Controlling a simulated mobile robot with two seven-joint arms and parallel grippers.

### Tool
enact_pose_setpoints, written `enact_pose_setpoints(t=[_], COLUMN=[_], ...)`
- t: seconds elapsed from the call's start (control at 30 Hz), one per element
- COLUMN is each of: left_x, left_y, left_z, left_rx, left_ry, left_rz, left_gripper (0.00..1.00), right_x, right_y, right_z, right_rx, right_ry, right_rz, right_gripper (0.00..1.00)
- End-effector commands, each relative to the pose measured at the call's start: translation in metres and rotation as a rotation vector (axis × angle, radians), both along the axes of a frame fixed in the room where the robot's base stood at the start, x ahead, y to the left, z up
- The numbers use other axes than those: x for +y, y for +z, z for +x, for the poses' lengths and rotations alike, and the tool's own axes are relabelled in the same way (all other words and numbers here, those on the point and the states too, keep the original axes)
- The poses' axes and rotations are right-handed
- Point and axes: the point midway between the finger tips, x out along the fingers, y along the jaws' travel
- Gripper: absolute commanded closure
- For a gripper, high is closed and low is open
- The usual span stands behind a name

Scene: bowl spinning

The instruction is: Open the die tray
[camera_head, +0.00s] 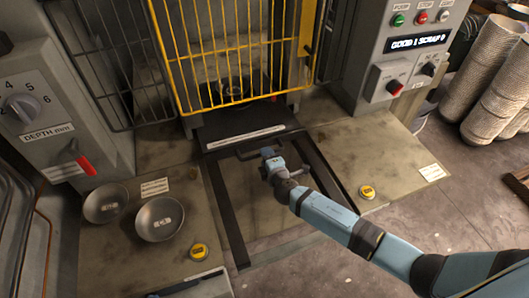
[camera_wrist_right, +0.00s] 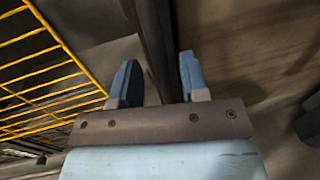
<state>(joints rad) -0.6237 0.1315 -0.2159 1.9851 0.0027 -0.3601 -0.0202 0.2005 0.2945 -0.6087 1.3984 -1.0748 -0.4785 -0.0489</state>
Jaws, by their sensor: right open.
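The die tray (camera_head: 243,133) is a dark slab with a white label strip on its front edge, below the yellow wire guard. A thin dark handle bar (camera_head: 246,156) projects at its front. My right gripper (camera_head: 268,154) is at the right part of this handle. In the right wrist view my right gripper (camera_wrist_right: 158,82) is open, its two blue fingers apart. A dark bar (camera_wrist_right: 154,40) runs between and beyond the fingers; whether they touch it I cannot tell. My left gripper is in neither view.
The yellow guard (camera_head: 225,50) stands above the tray. Two dark rails (camera_head: 226,215) run forward across the worktop. Metal bowls (camera_head: 160,218) and yellow buttons (camera_head: 198,251) sit on the worktop. A control panel (camera_head: 405,50) is at right, with bowl stacks (camera_head: 483,80) beyond.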

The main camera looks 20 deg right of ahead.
Motion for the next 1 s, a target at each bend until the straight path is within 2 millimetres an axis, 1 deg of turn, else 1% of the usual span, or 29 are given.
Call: enact_pose_setpoints(t=[0.03, 0.1, 0.2, 0.3, 0.53, 0.57, 0.6, 0.67, 0.7, 0.73, 1.0], left_x=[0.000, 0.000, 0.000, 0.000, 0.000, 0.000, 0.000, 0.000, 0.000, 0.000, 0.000], left_y=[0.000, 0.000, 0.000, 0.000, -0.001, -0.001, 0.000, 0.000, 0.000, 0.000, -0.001], left_z=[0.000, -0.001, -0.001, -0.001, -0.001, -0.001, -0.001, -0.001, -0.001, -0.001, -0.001], left_rx=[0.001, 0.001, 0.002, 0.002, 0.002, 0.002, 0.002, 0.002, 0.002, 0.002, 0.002], left_ry=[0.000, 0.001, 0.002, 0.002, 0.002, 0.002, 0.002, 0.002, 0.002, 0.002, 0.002], left_rz=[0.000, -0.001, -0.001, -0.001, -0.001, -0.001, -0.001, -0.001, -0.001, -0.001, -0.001], left_gripper=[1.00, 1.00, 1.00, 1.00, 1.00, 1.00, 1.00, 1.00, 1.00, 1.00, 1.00], right_x=[0.000, 0.000, 0.001, 0.001, 0.001, 0.001, 0.001, 0.001, 0.001, 0.001, 0.002], right_y=[-0.002, -0.003, -0.005, -0.005, -0.006, -0.006, -0.006, -0.006, -0.006, -0.006, -0.006], right_z=[0.008, 0.015, 0.022, 0.025, 0.025, 0.025, 0.025, 0.025, 0.025, 0.025, 0.023], right_rx=[0.000, 0.000, 0.001, 0.000, 0.001, 0.001, 0.001, 0.001, 0.001, 0.001, 0.001], right_ry=[-0.001, 0.000, 0.001, 0.001, 0.001, 0.001, 0.001, 0.001, 0.001, 0.000, 0.000], right_rz=[-0.001, -0.001, -0.001, 0.000, 0.001, 0.001, 0.001, 0.001, 0.001, 0.000, 0.000], right_gripper=[0.59, 0.59, 0.59, 0.59, 0.59, 0.64, 0.73, 0.87, 0.96, 1.00, 1.00])
